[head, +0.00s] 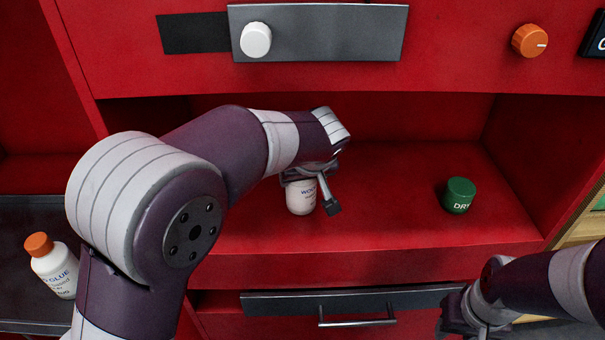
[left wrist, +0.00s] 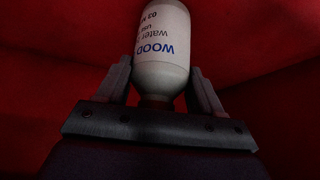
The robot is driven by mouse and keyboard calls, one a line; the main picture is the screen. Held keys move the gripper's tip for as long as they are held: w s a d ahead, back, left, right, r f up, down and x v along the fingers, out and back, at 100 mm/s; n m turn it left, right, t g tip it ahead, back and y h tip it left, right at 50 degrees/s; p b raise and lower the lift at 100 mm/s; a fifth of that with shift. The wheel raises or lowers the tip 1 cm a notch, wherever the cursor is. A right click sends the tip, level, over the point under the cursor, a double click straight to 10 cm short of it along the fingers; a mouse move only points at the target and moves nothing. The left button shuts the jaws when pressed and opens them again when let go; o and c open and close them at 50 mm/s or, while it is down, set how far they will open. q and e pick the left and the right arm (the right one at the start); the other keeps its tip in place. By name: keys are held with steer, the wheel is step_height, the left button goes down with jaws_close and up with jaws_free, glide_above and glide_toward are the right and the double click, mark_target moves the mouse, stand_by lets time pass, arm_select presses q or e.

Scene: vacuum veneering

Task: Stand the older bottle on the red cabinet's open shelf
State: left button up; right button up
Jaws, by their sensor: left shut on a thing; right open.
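A white wood glue bottle (head: 300,197) is at the red cabinet's open shelf (head: 390,220), roughly upright, left of the shelf's middle. My left gripper (head: 312,172) reaches in from above and is shut on its top end. In the left wrist view the bottle (left wrist: 162,50) sits between the two fingers (left wrist: 160,95), its label partly readable with "03" on it. I cannot tell whether its base touches the shelf. A second white glue bottle (head: 56,270) with an orange cap stands at the far left. My right gripper (head: 465,318) is low at the right, open and partly cut off.
A green "DRY" container (head: 459,195) stands on the shelf to the right. The cabinet's upper front carries a white knob (head: 256,40) and an orange knob (head: 529,41). A drawer with a metal handle (head: 357,315) is below. The shelf between bottle and green container is clear.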

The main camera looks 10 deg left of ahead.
arm_select(q)
steer(key=o, duration=1.3)
steer(key=shift+s+r+p, duration=0.1)
steer(key=shift+r+p, duration=0.25)
steer(key=s+d, duration=0.6)
steer(key=s, duration=0.5)
steer(key=s+a+f+m+g, duration=0.1)
steer(key=a+f, duration=0.1)
steer(key=s+a+f+m+g, duration=0.1)
steer(key=a+f, duration=0.1)
steer(key=f, duration=0.1)
steer(key=s+a+f+m+g+h, duration=0.1)
steer(key=a+f, duration=0.1)
steer(key=shift+s+f+b, duration=0.3)
steer(key=shift+f+b, duration=0.05)
steer(key=s+a+f+m, duration=0.1)
steer(key=s+a+f+g+h, duration=0.1)
steer(key=s+a+f, duration=0.1)
steer(key=s+a+f+m+h, duration=0.1)
steer(key=f, duration=0.1)
steer(key=shift+s+a+f+m, duration=0.15)
steer(key=shift+a+f+m, duration=0.05)
steer(key=shift+f+m, duration=0.1)
